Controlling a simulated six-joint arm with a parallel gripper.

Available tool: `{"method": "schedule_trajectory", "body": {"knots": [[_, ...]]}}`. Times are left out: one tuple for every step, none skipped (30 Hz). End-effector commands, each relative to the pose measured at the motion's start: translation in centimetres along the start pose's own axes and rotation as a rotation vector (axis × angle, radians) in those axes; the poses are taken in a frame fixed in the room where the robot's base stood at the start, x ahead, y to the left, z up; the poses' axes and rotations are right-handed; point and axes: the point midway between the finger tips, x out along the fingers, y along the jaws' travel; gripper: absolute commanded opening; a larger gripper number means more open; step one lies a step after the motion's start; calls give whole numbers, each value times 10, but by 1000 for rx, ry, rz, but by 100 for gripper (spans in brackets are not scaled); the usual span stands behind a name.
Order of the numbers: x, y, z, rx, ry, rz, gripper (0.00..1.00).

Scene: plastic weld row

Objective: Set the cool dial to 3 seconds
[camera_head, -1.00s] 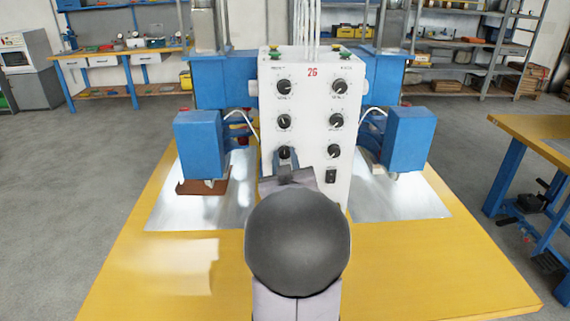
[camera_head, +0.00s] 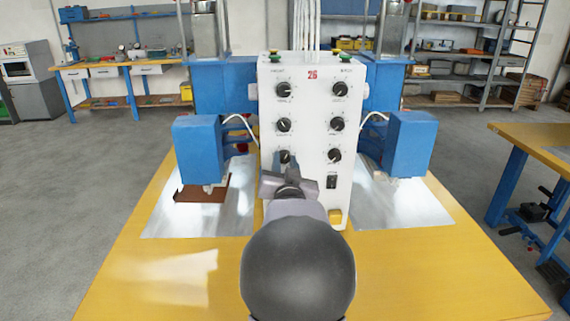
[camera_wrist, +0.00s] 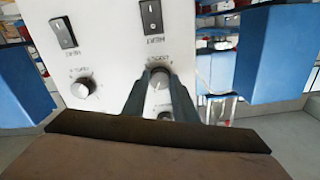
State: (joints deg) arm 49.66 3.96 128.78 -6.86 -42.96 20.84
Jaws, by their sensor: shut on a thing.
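A white control panel (camera_head: 308,120) marked 26 stands upright, with two columns of black dials. My gripper (camera_head: 285,163) is at the bottom-left dial (camera_head: 284,156), which it partly hides. In the wrist view, which sees the panel upside down, my gripper's two fingers (camera_wrist: 160,84) are shut on that dial (camera_wrist: 160,77), one on each side. The dial labels are too small to read, so I cannot tell its name or setting. The bottom-right dial (camera_head: 334,155) is clear of my gripper and also shows in the wrist view (camera_wrist: 83,88).
A black rocker switch (camera_head: 331,181) sits below the right column; another (camera_wrist: 152,15) is close to the held dial. Blue machine heads (camera_head: 201,149) (camera_head: 408,146) flank the panel over metal plates. A brown piece (camera_head: 202,193) lies on the left plate. The yellow table (camera_head: 160,270) is clear in front.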

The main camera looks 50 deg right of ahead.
Motion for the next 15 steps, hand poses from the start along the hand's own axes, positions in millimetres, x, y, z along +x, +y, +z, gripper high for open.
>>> {"method": "schedule_trajectory", "body": {"knots": [[0,0,1,0,-2,0,3],[0,0,1,0,-2,1,3],[0,0,1,0,-2,1,3],[0,0,1,0,-2,1,3],[0,0,1,0,-2,1,3],[0,0,1,0,-2,1,3],[0,0,1,0,-2,1,3],[0,0,1,0,-2,1,3],[0,0,1,-1,-2,1,35],[0,0,1,-1,-2,1,42],[0,0,1,-1,-2,1,44],[0,0,1,-1,-2,0,44],[0,0,0,-1,-2,0,44],[0,0,0,-1,-2,0,44],[0,0,0,-1,-1,0,44]]}}
